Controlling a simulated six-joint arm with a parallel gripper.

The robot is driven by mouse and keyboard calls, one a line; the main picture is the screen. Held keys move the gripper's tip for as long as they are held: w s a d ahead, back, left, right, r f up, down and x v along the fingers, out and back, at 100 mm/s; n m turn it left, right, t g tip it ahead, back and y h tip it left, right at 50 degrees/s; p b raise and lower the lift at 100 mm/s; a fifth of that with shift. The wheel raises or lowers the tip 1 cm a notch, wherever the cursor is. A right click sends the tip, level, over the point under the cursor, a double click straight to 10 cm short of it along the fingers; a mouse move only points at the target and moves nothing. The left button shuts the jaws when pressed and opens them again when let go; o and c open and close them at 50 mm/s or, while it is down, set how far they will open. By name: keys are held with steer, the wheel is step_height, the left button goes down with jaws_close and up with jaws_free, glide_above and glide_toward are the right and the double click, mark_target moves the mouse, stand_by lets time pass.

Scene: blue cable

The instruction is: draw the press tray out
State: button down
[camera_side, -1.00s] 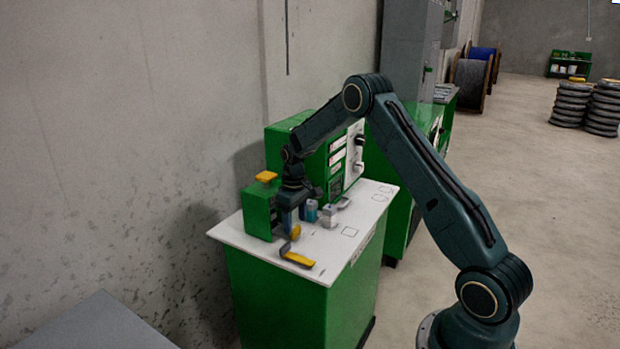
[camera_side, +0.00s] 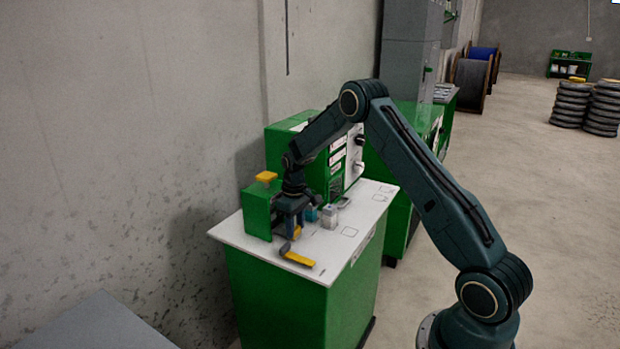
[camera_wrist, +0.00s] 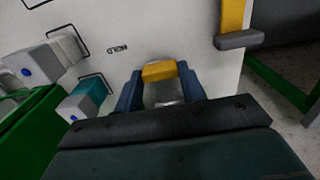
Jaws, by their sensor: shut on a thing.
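The green press (camera_side: 258,210) with a yellow top (camera_side: 266,176) stands at the left of the white bench top. My gripper (camera_side: 294,226) points down just right of it, low over the bench. In the wrist view, the blue fingers of my gripper (camera_wrist: 161,84) are shut on a small yellow block (camera_wrist: 158,71), which looks like the tray's handle. The yellow block also shows below the fingers in the side view (camera_side: 297,232). The tray itself is mostly hidden by my gripper; a grey part shows between the fingers in the wrist view.
A yellow bar with a grey end (camera_side: 299,259) lies near the bench's front edge, close to my gripper. A teal-and-grey block (camera_wrist: 84,98) and a grey block (camera_side: 329,217) stand beside my gripper. A green cabinet (camera_side: 345,160) stands behind. The bench's right side (camera_side: 362,210) has free room.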

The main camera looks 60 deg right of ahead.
steer(key=s, duration=1.4)
steer(key=shift+s+d, duration=0.1)
steer(key=shift+s, duration=0.2)
steer(key=c, duration=0.8)
jaws_free()
steer(key=shift+c, duration=0.2)
steer(key=shift+r, duration=0.1)
step_height(320, 180, up, 14)
